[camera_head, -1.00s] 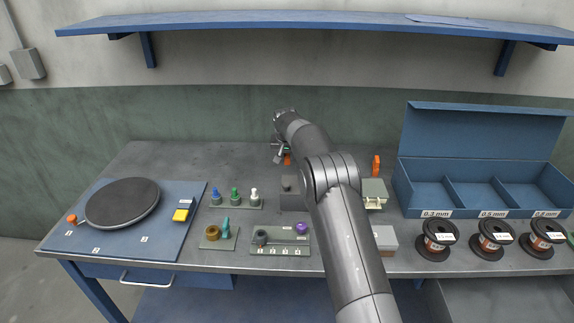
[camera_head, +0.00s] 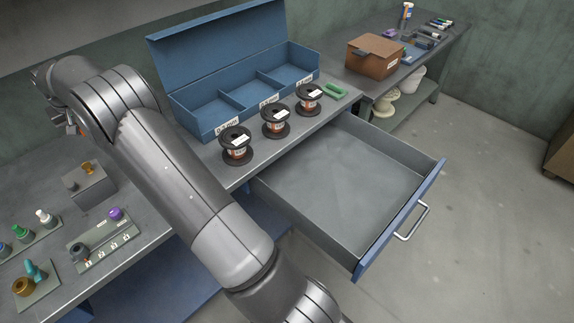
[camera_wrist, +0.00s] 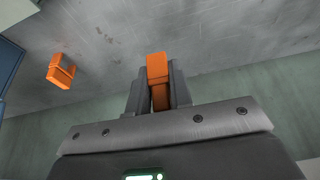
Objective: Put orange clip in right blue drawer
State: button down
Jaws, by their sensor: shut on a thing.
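In the wrist view an orange clip (camera_wrist: 157,68) is between the two dark fingers of my gripper (camera_wrist: 158,88), which is shut on it. A second orange clip (camera_wrist: 61,72) shows at the left of the wrist view. The right blue drawer (camera_head: 437,181) is pulled open at the bench's right end, with a metal handle. Its visible grey inside is empty.
An open blue box (camera_head: 208,135) with compartments stands on the bench. Several copper spools (camera_head: 236,146) and a green piece (camera_head: 335,92) stand before it, beside the drawer. A grey block (camera_head: 90,188) is at left. A cardboard box (camera_head: 375,62) stands on another table.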

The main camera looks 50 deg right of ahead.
notch_tip(320, 180, up, 5)
jog(key=shift+f, duration=0.15)
jog(key=s+d+r+m+g+h, duration=0.2)
jog(key=s+d+m, duration=0.5)
jog(key=s+d, duration=0.6)
jog(key=s+d+r+m+g+h, duration=0.1)
jog(key=s+d+r+m+h, duration=0.15)
jog(key=s+d+m, duration=1.05)
jog(key=s+d+m+g, duration=0.2)
jog(key=s+d+g, duration=0.1)
jog(key=s+d, duration=0.95)
jog(key=m+g+y, duration=0.3)
jog(key=m+y, duration=0.2)
jog(key=m, duration=0.9)
send_over(346, 236)
jog(key=w, duration=0.1)
notch_tip(346, 236, down, 5)
jog(key=shift+h, duration=0.25)
jog(key=f, duration=3)
jog(key=shift+w+f, duration=0.2)
jog(key=shift+f, duration=0.05)
